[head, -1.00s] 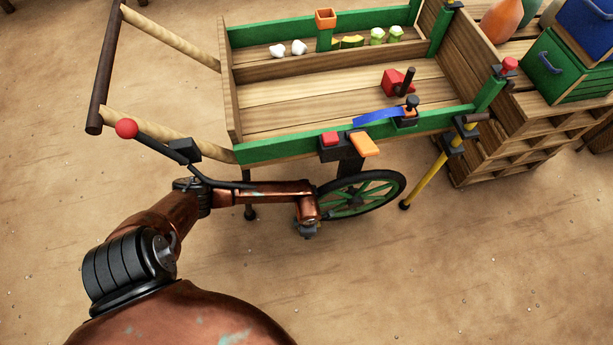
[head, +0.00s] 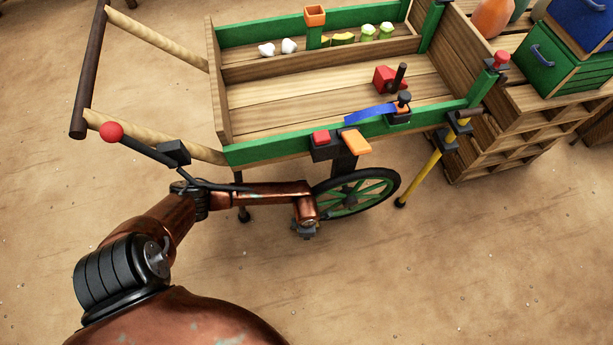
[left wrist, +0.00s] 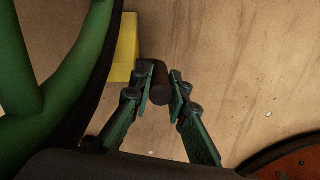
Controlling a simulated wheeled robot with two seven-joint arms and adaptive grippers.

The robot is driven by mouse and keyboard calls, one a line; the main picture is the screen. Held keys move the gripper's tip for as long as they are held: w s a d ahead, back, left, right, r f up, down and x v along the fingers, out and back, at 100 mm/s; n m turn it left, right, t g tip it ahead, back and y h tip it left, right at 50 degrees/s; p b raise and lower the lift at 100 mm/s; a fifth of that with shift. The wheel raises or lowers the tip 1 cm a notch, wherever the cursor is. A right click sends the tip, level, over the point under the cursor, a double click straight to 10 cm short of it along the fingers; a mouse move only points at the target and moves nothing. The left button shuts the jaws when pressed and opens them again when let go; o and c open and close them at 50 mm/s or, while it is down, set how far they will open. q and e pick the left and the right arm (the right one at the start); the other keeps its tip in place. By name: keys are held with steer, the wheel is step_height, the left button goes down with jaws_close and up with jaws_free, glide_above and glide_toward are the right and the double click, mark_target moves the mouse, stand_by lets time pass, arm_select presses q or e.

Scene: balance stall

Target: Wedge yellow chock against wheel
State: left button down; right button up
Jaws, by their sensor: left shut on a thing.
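The yellow chock (left wrist: 124,48) shows at the upper middle of the left wrist view, right beside the black tyre of the green-spoked wheel (left wrist: 100,62). The tyre overlaps its left edge in the picture, so I cannot tell whether they touch. A dark brown round handle (left wrist: 158,86) sits at the chock's right side. My left gripper (left wrist: 162,94) is shut on this handle. In the head view the wheel (head: 391,192) stands under the cart's near side, and my left gripper (head: 306,232) is low, left of it. The chock is hidden there. My right gripper is not in view.
The wooden cart (head: 270,152) with green rails stands above my left forearm. A brake lever with a red knob (head: 111,131) juts out close above that arm. A yellow leg (head: 422,172) stands right of the wheel. The sandy floor in front is clear.

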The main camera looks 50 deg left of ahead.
arm_select(q)
steer(key=shift+w+r, duration=0.2)
steer(key=shift+w, duration=0.2)
